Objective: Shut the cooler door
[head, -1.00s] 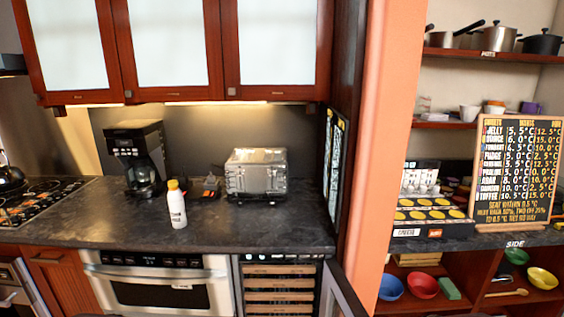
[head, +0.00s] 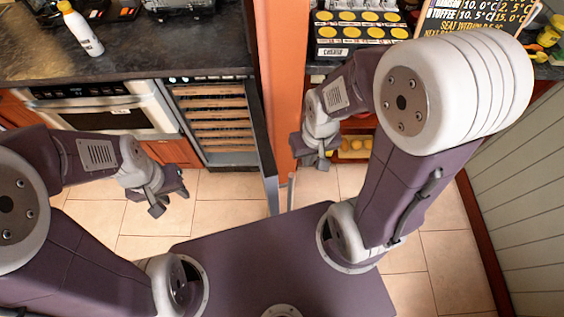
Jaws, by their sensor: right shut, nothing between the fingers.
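The cooler (head: 212,117) is the low built-in unit with several wooden shelf fronts, under the dark counter. Its door (head: 263,143) stands open, hinged at the right side and swung out towards me, so I see it nearly edge-on. A pale upright handle (head: 291,190) shows at the door's outer end. My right gripper (head: 316,163) is shut and empty, to the right of the door and apart from it in the picture. My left gripper (head: 170,199) is in front of the cooler, left of the door; its finger gap is unclear.
The steel oven (head: 105,108) is left of the cooler. A white bottle (head: 82,32) stands on the counter (head: 150,55) above. An orange pillar (head: 283,70) is right of the door. Tiled floor (head: 225,213) is free between my base and the cooler.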

